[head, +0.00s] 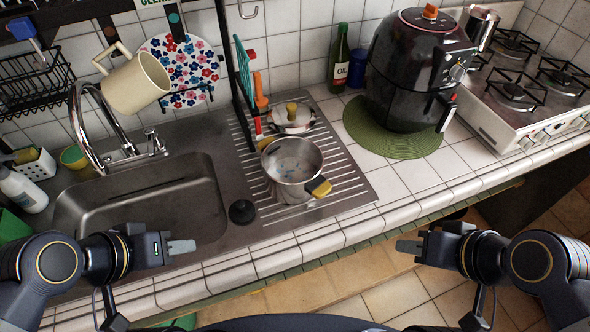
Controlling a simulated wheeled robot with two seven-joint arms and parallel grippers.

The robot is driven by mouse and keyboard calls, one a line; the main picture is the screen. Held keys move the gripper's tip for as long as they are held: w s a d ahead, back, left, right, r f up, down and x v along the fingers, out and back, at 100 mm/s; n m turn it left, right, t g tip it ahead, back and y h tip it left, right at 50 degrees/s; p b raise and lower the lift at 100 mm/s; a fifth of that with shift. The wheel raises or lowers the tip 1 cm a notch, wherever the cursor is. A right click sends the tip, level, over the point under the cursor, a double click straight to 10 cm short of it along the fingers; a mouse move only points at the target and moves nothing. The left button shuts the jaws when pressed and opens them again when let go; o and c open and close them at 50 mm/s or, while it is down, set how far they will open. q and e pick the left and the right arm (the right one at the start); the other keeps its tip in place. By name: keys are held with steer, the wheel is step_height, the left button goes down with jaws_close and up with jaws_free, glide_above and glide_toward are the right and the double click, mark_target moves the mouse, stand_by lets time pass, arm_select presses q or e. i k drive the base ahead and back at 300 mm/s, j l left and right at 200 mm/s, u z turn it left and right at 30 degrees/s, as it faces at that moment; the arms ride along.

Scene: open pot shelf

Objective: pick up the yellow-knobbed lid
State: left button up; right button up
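The lid (283,122) is silvery with a yellow knob (291,108) on top. It sits at the back of the ribbed drainboard, just behind an open metal pot (291,190) with a yellow handle. The pot's rim is close in front of the lid, and I cannot tell what is directly under the lid. My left gripper (182,247) is in front of the sink, left of and nearer than the lid, apart from it. My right gripper (408,246) is in front of the counter edge, right of the lid. Both are seen side-on with nothing visible in them; their finger gaps are unclear.
An upright rack (243,85) with utensils stands just left of the lid. A black air fryer (415,65) on a green mat (385,138) and a green bottle (339,65) are to the right. A faucet (90,125) and sink (150,205) are left.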

mark_target(289, 117)
steer(key=i+l, duration=0.1)
steer(key=l, duration=0.3)
steer(key=i+l+z, duration=0.1)
steer(key=l, duration=0.3)
steer(key=i+l, duration=0.15)
steer(key=l, duration=0.2)
steer(key=z, duration=0.05)
